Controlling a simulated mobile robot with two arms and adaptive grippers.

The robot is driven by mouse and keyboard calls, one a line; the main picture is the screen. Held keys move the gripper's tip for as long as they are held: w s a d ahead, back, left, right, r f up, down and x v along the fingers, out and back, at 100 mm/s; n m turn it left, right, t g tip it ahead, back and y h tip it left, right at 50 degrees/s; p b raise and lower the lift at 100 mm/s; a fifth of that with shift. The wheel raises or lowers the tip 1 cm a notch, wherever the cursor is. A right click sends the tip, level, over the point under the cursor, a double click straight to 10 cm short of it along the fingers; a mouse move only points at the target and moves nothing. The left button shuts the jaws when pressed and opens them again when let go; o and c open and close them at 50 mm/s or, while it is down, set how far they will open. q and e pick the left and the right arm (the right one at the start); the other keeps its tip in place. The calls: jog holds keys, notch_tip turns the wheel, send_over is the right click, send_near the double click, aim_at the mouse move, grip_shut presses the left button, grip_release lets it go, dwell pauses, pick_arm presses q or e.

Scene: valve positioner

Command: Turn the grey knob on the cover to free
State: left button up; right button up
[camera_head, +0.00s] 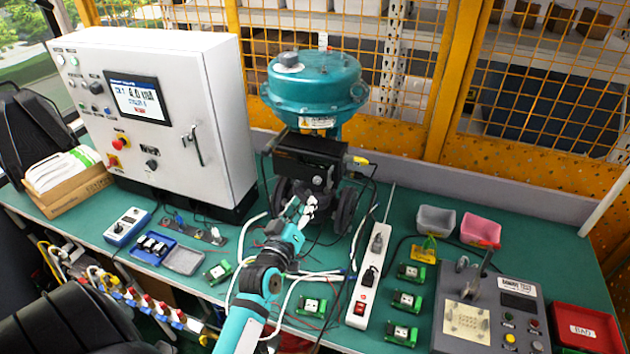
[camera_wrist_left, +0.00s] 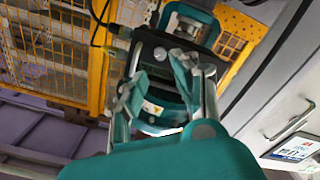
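The black positioner (camera_head: 310,152) is mounted under the teal actuator (camera_head: 316,88) at the back of the bench. In the left wrist view, its dark cover (camera_wrist_left: 180,42) fills the area ahead of the fingers, and a small round grey knob (camera_wrist_left: 160,53) shows on it. My left gripper (camera_head: 298,208) is in front of and a little below the positioner. In the left wrist view, the fingers of the left gripper (camera_wrist_left: 160,82) are apart with nothing between them. The knob appears just beyond the fingertips; I cannot tell if they touch it. My right gripper is not in view.
A white control cabinet (camera_head: 150,115) stands left of the valve. A white power strip (camera_head: 368,275) and several green circuit boards (camera_head: 405,300) lie to the right. White cables (camera_head: 310,275) run over the bench around my left arm. A grey test fixture (camera_head: 490,310) stands at front right.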

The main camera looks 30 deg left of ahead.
aim_at(317, 183)
pick_arm(q)
jog(key=p+x, duration=0.1)
jog(key=x, duration=0.7)
jog(key=shift+p, duration=0.35)
grip_shut()
